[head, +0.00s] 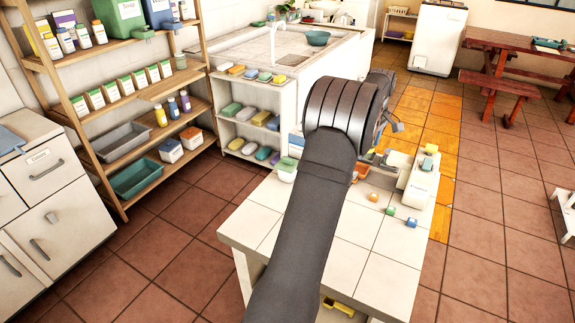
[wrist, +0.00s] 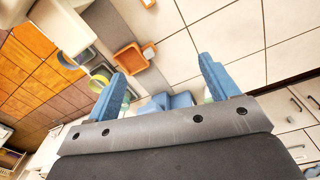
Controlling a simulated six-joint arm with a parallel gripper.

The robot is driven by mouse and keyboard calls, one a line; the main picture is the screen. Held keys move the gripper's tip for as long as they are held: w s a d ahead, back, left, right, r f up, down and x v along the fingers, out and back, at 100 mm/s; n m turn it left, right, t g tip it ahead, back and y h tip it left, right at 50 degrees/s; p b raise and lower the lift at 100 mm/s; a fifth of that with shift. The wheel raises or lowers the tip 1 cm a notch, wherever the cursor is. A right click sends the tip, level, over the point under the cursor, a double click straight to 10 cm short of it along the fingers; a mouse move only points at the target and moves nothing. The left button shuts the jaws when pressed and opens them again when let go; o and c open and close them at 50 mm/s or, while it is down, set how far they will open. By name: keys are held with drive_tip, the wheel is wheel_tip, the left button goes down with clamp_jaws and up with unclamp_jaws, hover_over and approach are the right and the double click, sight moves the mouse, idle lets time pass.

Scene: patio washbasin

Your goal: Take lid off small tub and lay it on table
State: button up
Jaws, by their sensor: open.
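My gripper shows in the wrist view (wrist: 162,66) with two blue fingers spread apart and nothing clearly held between them. In the head view my arm hides most of the gripper. Blue pieces (wrist: 181,100) show low between the fingers, partly hidden by the gripper; I cannot tell whether one is a lid. The white-tiled table (head: 378,262) lies below my arm.
Small orange (head: 373,197), green (head: 390,211) and blue (head: 411,222) blocks lie on the table's right side. The table's front is clear.

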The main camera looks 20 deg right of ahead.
drive_tip(key=w+a+r+m+t, duration=0.1)
drive_tip(key=w+a+r+m, duration=0.1)
drive_tip(key=w+a+m, duration=0.6)
drive_tip(key=m+t, duration=0.2)
drive_tip(key=m, duration=0.4)
approach(290, 160)
drive_tip(key=x, duration=0.4)
drive_tip(key=shift+w+a, duration=0.35)
drive_tip(key=shift+a, duration=0.05)
drive_tip(key=shift+s+d+x, duration=0.1)
drive_tip(key=shift+d+x, duration=0.05)
drive_tip(key=shift+x, duration=0.75)
drive_tip(key=shift+s+d+x, duration=0.1)
drive_tip(key=shift+d+x, duration=0.05)
drive_tip(key=shift+x, duration=0.7)
drive_tip(key=shift+s+d+x, duration=0.1)
drive_tip(key=shift+d+x, duration=0.05)
drive_tip(key=shift+x, duration=0.75)
drive_tip(key=c, duration=1)
